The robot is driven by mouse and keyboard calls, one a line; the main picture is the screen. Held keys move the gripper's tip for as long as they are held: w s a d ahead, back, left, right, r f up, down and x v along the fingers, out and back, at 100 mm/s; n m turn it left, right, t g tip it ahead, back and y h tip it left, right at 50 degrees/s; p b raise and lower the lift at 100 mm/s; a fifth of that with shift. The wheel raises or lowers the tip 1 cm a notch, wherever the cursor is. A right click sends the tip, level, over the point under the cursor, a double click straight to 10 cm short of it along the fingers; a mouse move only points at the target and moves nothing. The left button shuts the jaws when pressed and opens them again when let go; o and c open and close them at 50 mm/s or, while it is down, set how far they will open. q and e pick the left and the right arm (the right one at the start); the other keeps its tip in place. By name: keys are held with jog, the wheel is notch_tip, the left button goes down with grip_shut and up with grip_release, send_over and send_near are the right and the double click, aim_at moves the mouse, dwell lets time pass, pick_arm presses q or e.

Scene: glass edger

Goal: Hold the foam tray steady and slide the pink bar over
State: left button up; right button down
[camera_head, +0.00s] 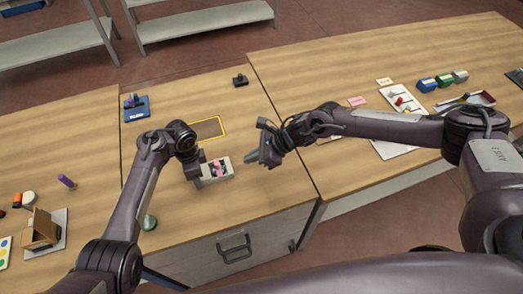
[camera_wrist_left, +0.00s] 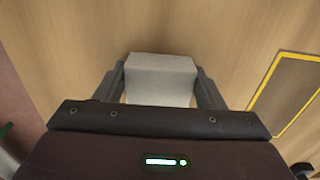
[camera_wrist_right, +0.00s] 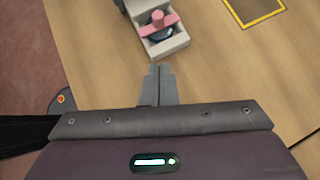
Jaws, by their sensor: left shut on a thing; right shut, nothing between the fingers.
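The foam tray (camera_head: 217,179) is a small pale block on the middle table, with the pink bar (camera_head: 219,168) lying across its top. In the right wrist view the tray (camera_wrist_right: 168,46) shows a dark round thing in its recess, with the pink bar (camera_wrist_right: 159,25) over it. My left gripper (camera_head: 197,176) is shut on the tray's left end; the left wrist view shows the pale block (camera_wrist_left: 161,77) between its fingers. My right gripper (camera_head: 252,159) is shut and empty, to the right of the tray and apart from it. Its closed fingertips (camera_wrist_right: 159,72) point toward the tray.
A yellow-framed dark rectangle (camera_head: 208,130) lies on the table behind the tray. A blue item (camera_head: 136,107) stands further left and a small black item (camera_head: 240,80) at the back. Table right of the tray is clear.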

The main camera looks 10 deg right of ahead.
jog(key=shift+v, duration=2.3)
pick_arm(q)
jog(key=o, duration=1)
jog(key=shift+o, duration=0.2)
jog(key=shift+r, duration=0.1)
